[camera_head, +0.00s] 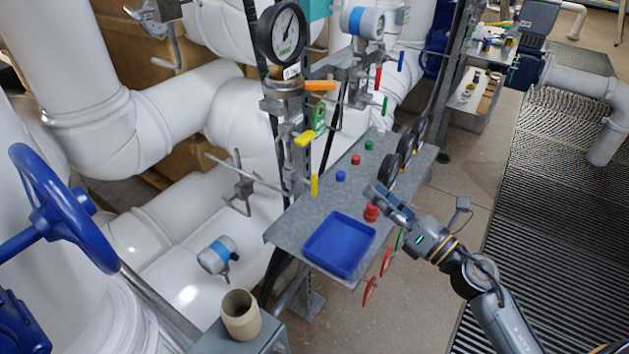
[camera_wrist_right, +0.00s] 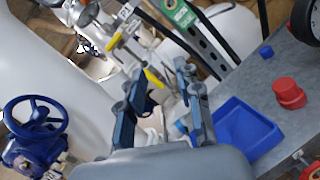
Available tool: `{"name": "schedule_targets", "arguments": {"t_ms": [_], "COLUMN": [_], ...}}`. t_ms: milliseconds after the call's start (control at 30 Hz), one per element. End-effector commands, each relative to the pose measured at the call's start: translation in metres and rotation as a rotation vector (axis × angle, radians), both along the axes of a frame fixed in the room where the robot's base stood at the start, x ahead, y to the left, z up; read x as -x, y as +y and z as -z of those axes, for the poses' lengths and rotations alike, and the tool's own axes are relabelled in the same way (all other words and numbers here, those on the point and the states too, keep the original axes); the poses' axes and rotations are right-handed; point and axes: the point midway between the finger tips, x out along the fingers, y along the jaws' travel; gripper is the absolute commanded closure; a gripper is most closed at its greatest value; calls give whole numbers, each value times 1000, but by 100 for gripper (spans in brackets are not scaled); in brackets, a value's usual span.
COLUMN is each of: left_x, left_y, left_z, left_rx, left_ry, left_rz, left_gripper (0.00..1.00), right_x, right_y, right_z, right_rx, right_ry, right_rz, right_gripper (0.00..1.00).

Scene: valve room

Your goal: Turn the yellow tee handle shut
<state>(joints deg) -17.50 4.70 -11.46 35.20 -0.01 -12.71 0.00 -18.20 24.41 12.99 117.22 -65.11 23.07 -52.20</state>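Two yellow handles show on the pipework left of the grey shelf. The upper yellow handle (camera_head: 305,138) sticks out sideways below a green tag, and it also shows in the right wrist view (camera_wrist_right: 112,27). The lower yellow handle (camera_head: 314,184) stands upright in the head view and looks slanted in the wrist view (camera_wrist_right: 153,77). I cannot tell for sure which is the tee handle. My right gripper (camera_head: 383,198) is over the shelf's right part, apart from both handles. Its fingers (camera_wrist_right: 162,85) are spread and empty, with the lower handle between them in the wrist view. My left gripper is out of view.
The grey shelf (camera_head: 300,215) carries a blue tray (camera_head: 340,243), a red knob (camera_head: 371,212) and small coloured caps. A pressure gauge (camera_head: 282,33) and an orange handle (camera_head: 320,85) sit above. A blue handwheel (camera_head: 62,208) is at left. Dark grating (camera_head: 540,200) lies right.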

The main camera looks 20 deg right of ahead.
Motion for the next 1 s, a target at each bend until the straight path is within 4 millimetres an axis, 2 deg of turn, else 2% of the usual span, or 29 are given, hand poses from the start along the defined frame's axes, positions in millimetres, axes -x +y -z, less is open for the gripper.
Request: {"name": "schedule_targets", "arguments": {"t_ms": [33,100,267,467,800,1000], "left_x": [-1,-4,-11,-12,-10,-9], "left_y": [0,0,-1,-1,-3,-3], "left_z": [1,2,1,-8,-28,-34], "left_rx": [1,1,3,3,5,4], "left_ry": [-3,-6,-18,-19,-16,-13], "left_rz": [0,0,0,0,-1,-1], "left_gripper": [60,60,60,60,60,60], "right_x": [4,10,16,2,-55,-80], "right_y": [8,16,24,37,81,100], "right_z": [-5,-5,-1,-3,-4,-2], "right_rx": [149,318,522,550,544,544], "right_ry": [-44,-86,-129,-136,-134,-133], "right_rz": [-53,-112,-184,-195,-194,-194], "right_gripper": [66,66,66,66,66,66]}}
